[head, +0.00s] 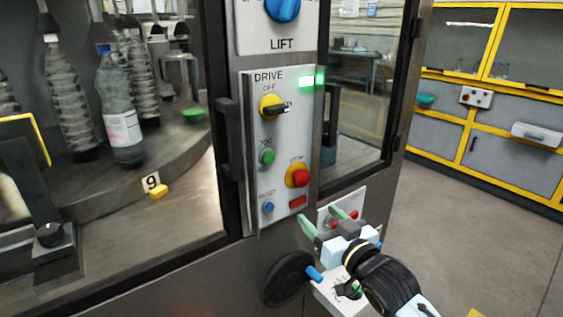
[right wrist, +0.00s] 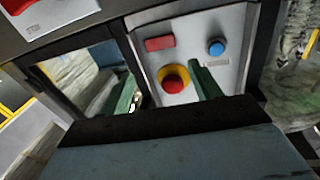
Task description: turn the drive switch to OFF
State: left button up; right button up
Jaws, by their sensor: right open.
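The drive switch (head: 271,107) is a yellow round knob with a black handle on the grey DRIVE panel (head: 250,130) in the head view. Its handle lies about level, pointing right, and OFF is printed above it. A green lamp (head: 307,81) glows at the panel's upper right. My right gripper (head: 321,222) is open and empty, below and right of the switch, near the panel's lower end. In the right wrist view its green fingers (right wrist: 165,90) are spread in front of the panel's lower part. The switch is not visible there. My left gripper is out of view.
Below the switch are a green jog button (head: 267,157), a red stop button (head: 299,176), which also shows in the right wrist view (right wrist: 173,82), and a blue button (head: 268,208). A black handwheel (head: 285,279) sits below. A door handle (head: 229,140) is left of the panel.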

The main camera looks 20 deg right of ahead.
aim_at(280, 113)
jog(key=s+a+r+n+t+y+b, duration=0.15)
jog(key=s+r, duration=0.25)
jog(key=r, duration=0.5)
jog(key=s+a+r+n+t+y+p, duration=0.1)
jog(key=s+a+r+t+y, duration=0.2)
jog(key=r, duration=0.5)
jog(key=shift+g, duration=0.65)
jog(key=x, duration=1.2)
jog(key=shift+d+r+p, duration=0.2)
jog(key=shift+r+p, duration=0.1)
jog(key=shift+r, duration=0.1)
jog(key=c, duration=1)
